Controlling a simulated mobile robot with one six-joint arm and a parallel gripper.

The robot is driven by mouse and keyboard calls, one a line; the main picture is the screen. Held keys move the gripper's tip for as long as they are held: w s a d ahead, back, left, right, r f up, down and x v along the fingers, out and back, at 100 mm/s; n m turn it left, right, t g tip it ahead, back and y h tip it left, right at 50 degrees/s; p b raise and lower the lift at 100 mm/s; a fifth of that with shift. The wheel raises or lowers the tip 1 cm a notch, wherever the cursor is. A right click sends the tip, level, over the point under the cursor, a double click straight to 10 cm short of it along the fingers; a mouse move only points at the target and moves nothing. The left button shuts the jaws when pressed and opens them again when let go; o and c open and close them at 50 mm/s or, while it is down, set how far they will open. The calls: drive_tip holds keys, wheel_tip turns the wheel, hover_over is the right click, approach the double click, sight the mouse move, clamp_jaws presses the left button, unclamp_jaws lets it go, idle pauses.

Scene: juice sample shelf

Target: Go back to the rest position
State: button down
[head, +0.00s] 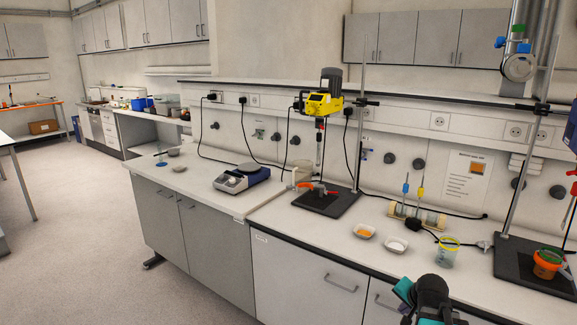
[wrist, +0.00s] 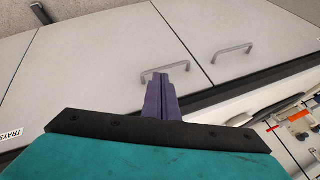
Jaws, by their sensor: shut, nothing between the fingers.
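My gripper shows in the wrist view (wrist: 162,80) with its two purple fingers pressed together and nothing between them. Behind the fingers in that view are grey cabinet fronts (wrist: 80,70) with metal handles. In the head view only part of my arm shows, at the bottom right in front of the bench edge; the fingertips cannot be made out there. The arm is close to the lower drawer fronts and apart from the things on the bench.
Open floor (head: 80,230) lies at the left.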

drive_tip(key=s+a+f+n+g+y, duration=0.1)
drive_tip(key=s+a+f+n+g, duration=0.2)
drive_tip(key=s+a+f+n, duration=0.5)
drive_tip(key=s+a+f+n+g, duration=0.2)
drive_tip(key=s+a+f+g, duration=0.15)
drive_tip(key=a+f, duration=0.8)
drive_tip(key=s+f+g+b, duration=0.5)
drive_tip(key=s+f+b, duration=0.5)
drive_tip(key=s+f, duration=1.6)
wheel_tip(320, 180, down, 2)
drive_tip(key=shift+a, duration=0.15)
drive_tip(key=shift+s+g, duration=0.1)
drive_tip(key=shift+g, duration=0.15)
